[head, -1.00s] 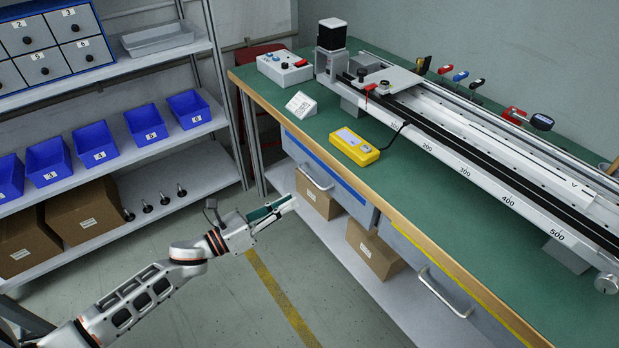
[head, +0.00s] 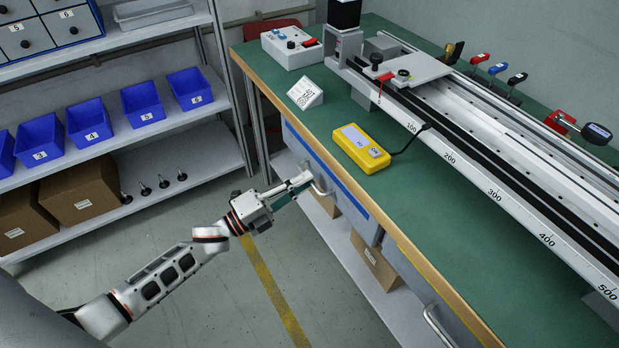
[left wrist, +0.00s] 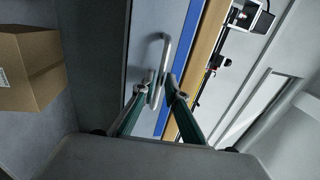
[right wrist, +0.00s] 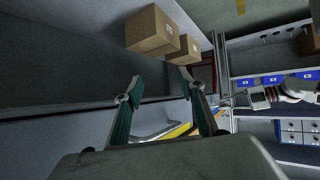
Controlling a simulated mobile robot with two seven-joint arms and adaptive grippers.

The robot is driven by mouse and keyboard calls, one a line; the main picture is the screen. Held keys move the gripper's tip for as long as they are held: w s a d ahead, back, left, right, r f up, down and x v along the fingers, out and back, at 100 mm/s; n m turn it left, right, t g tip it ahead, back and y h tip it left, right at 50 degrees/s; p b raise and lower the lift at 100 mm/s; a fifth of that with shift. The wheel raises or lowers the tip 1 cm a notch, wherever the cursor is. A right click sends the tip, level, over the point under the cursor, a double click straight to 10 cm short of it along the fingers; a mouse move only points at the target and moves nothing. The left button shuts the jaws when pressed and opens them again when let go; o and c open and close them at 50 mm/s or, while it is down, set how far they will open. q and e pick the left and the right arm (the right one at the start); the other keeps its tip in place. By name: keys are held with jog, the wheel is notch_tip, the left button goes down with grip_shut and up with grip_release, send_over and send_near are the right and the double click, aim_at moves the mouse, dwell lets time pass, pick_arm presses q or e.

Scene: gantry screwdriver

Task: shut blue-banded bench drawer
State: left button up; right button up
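The blue-banded drawer (head: 335,185) is in the bench's front at the left, grey with a blue stripe along its top. Its front seems to stand a little out from the bench. Its bar handle (left wrist: 161,65) shows in the left wrist view. My left gripper (head: 306,180) is at this handle; in the left wrist view its fingertips (left wrist: 159,82) lie on either side of the bar, partly closed. Whether they grip it is unclear. My right gripper (right wrist: 160,87) is open and empty, with a bench handle (right wrist: 155,133) below its fingers in that view.
A yellow-banded drawer (head: 430,285) is to the right of the blue-banded one. Cardboard boxes (head: 376,262) stand on the shelf beneath. A yellow device (head: 361,148) and a long rail (head: 480,180) are on the green bench top (head: 400,205). Shelving with blue bins (head: 92,123) stands left.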

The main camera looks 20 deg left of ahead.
pick_arm(q)
jog(key=shift+x, duration=0.95)
grip_shut()
jog(key=shift+x, duration=0.75)
grip_release()
jog(key=shift+w+d+f, duration=0.1)
jog(key=shift+w+f, duration=0.05)
jog(key=shift+w, duration=0.05)
pick_arm(e)
jog(key=shift+w+a+r, duration=0.15)
jog(key=shift+w+r, duration=0.2)
jog(key=shift+r, duration=0.05)
